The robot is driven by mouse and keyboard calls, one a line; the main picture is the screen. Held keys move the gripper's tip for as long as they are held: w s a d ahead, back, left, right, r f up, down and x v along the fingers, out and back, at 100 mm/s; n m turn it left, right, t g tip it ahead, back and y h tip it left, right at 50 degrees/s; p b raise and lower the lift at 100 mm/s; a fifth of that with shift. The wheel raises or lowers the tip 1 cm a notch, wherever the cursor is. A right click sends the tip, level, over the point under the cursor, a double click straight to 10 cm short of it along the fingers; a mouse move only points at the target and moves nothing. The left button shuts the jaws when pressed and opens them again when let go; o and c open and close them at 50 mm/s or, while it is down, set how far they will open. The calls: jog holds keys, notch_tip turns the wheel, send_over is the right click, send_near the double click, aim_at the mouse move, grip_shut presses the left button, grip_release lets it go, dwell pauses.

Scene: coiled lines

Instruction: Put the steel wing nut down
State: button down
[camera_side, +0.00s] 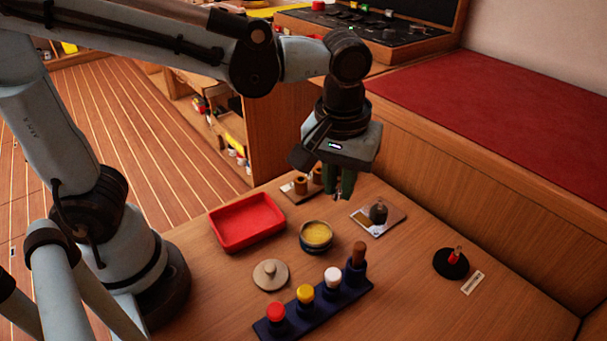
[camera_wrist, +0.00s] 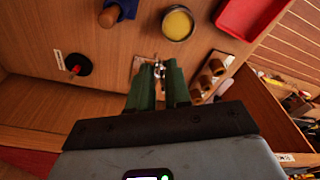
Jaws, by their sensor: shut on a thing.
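My gripper (camera_side: 341,196) hangs fingers-down above the wooden table (camera_side: 408,285), with dark green fingers. It is shut on the steel wing nut (camera_wrist: 158,62), a small shiny piece between the fingertips in the wrist view. In the side view only a small grey bit shows at the tips. The nut is held above the table, behind the round tin. A small pale board (camera_side: 394,225) with a dark knobbed piece (camera_side: 378,212) lies just right of the fingers in the side view. The fingers hide part of this board in the wrist view.
A red tray (camera_side: 247,224), an open tin of yellow stuff (camera_side: 316,235) and a round wooden lid (camera_side: 270,274) stand left and front. A dark rack (camera_side: 330,310) holds several capped pieces. Wooden spools (camera_side: 301,185) stand behind; a black disc (camera_side: 451,264) lies right.

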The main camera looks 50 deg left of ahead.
jog(key=s+a+f+n, duration=0.1)
jog(key=s+a, duration=0.1)
jog(key=s, duration=0.6)
jog(key=s+a+f+n, duration=0.1)
jog(key=s+a, duration=0.1)
jog(key=s, duration=0.5)
send_over(245, 225)
jog(key=f, duration=0.7)
jog(key=shift+s+d, duration=0.2)
jog(key=shift+d, duration=0.1)
jog(key=shift+a+f, duration=0.15)
jog(key=shift+f, duration=1.95)
jog(key=shift+f, duration=0.15)
jog(key=c, duration=1.1)
grip_release()
